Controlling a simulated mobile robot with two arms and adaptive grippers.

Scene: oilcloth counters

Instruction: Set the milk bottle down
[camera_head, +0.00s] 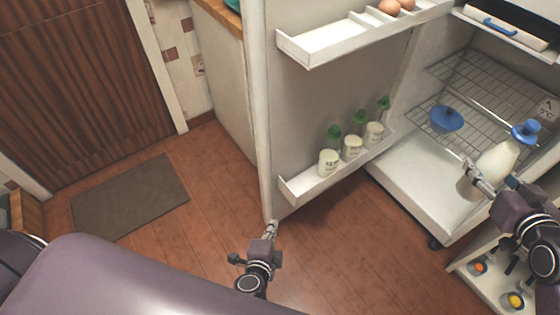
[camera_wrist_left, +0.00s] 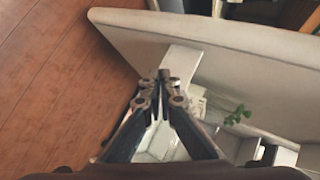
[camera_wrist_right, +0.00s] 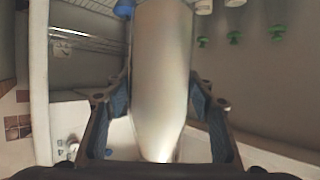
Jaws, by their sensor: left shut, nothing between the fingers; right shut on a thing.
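The milk bottle (camera_head: 495,163) is white with a blue cap and is tilted in the head view, in front of the open fridge. My right gripper (camera_head: 490,186) is shut on its body. In the right wrist view the bottle (camera_wrist_right: 162,75) fills the middle between the fingers. Whether its base touches anything cannot be told. My left gripper (camera_head: 270,230) is shut and empty at the lower edge of the open fridge door. It also shows closed in the left wrist view (camera_wrist_left: 163,80).
The fridge door (camera_head: 330,100) stands open, with eggs (camera_head: 390,7) above and several green-topped jars (camera_head: 352,147) on the lower shelf. A wire shelf (camera_head: 475,85) inside holds a blue-lidded item (camera_head: 446,119). The fridge's white bottom (camera_head: 420,170) has bare room.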

